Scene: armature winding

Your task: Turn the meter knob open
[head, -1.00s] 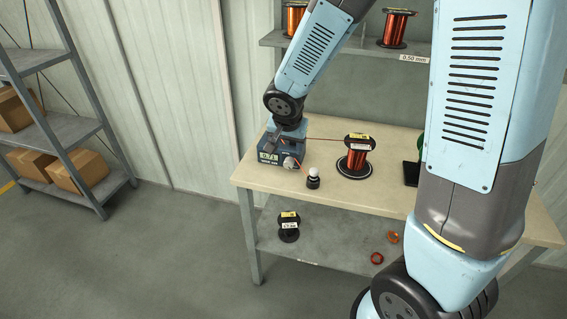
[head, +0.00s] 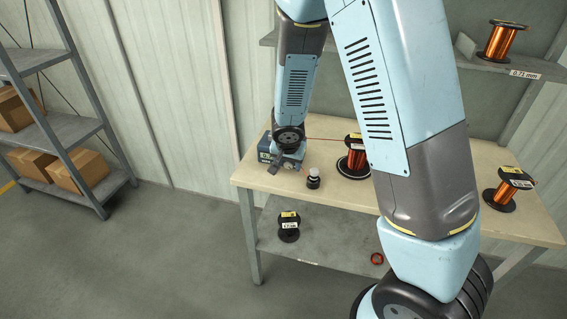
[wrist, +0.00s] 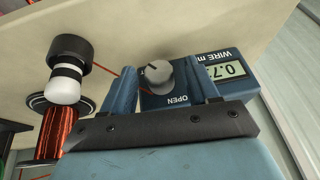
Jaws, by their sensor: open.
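The blue wire meter (head: 292,161) stands at the left end of the workbench (head: 262,181). In the wrist view the meter (wrist: 245,85) shows a lit display with part of a number and the word OPEN. Its round grey knob (wrist: 158,73) has a pale pointer mark. My gripper (wrist: 161,82) is open, with one finger on each side of the knob; I cannot tell whether either touches it. In the head view my gripper (head: 275,162) is in front of the meter and hides the knob.
A black post with a white top (head: 313,178) stands right of the meter. A copper wire spool (head: 357,158) is behind it, with a thin red wire running toward the meter. Another spool (head: 508,189) is at the bench's right. A black spool (head: 289,227) sits on the lower shelf.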

